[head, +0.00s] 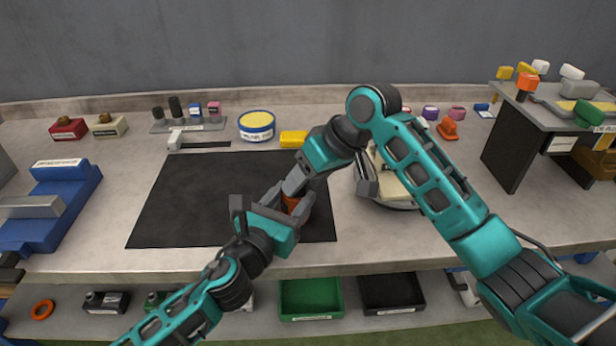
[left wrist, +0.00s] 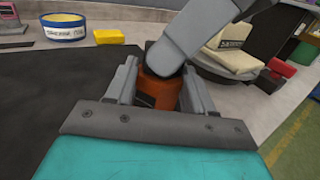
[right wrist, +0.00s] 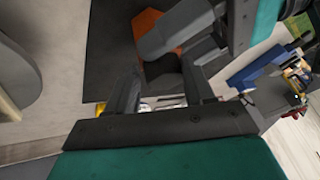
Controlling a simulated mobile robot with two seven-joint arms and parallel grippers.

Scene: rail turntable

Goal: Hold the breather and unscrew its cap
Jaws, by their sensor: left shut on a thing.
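The breather is an orange-brown body (left wrist: 158,92) low over the black mat, near its right part. My left gripper (head: 284,203) is shut on it; in the left wrist view its two fingers stand on either side of the body. My right gripper (head: 296,182) comes down from the upper right over the breather's top.
The black mat (head: 185,200) is clear left of my grippers. Behind it stand a blue-white tub (head: 257,126) and a yellow block (head: 293,139). A round stand with cream pieces (head: 392,187) is close by my right arm. A blue fixture (head: 55,205) is at far left.

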